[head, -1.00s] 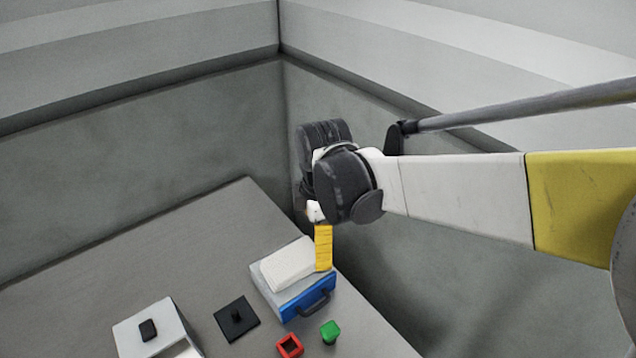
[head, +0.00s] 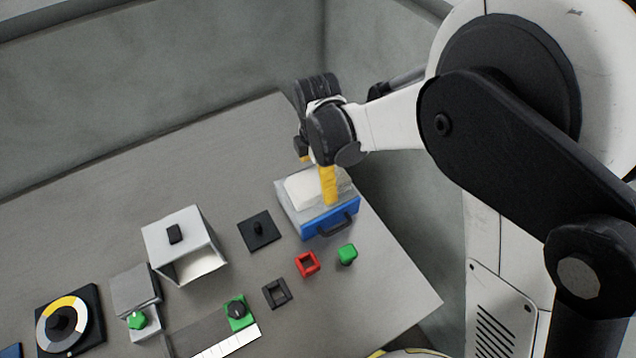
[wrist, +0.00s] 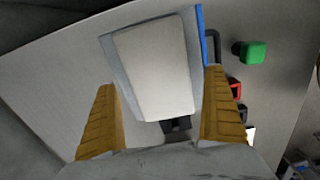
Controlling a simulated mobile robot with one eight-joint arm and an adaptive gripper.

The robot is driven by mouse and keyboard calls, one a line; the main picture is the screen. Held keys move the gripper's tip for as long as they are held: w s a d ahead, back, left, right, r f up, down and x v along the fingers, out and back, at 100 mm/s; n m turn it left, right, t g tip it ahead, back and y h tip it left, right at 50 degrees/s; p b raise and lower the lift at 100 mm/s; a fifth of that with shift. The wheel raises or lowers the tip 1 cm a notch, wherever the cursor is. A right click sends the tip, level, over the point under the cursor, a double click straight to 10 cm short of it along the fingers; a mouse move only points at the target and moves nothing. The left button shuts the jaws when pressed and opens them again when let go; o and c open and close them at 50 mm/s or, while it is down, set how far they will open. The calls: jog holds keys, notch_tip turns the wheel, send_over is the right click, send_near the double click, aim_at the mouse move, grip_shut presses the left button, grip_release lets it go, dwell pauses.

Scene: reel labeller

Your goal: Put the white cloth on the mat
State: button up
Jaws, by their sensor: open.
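The white cloth (head: 302,188) looks like a pale, thick, folded pad. It lies on top of a grey box with a blue front (head: 330,220) and a dark handle. My gripper (head: 317,182) is open above the box, pointing down. In the wrist view the cloth (wrist: 152,70) shows between the two yellow fingers (wrist: 160,85), with a gap on each side. In the head view one finger hides part of the cloth. A flat grey patch (head: 185,342) at the bottom may be the mat; I cannot tell for sure.
Near the box are a black plate with a knob (head: 260,232), a red square ring (head: 307,264), a green block (head: 347,254) and a dark square ring (head: 276,293). A white open-fronted box (head: 185,245) and a dial (head: 68,322) stand left. The back-left bench is clear.

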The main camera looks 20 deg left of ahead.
notch_tip(320, 180, down, 2)
jog(key=shift+f, duration=0.25)
jog(key=c, duration=1.3)
jog(key=shift+r, duration=0.15)
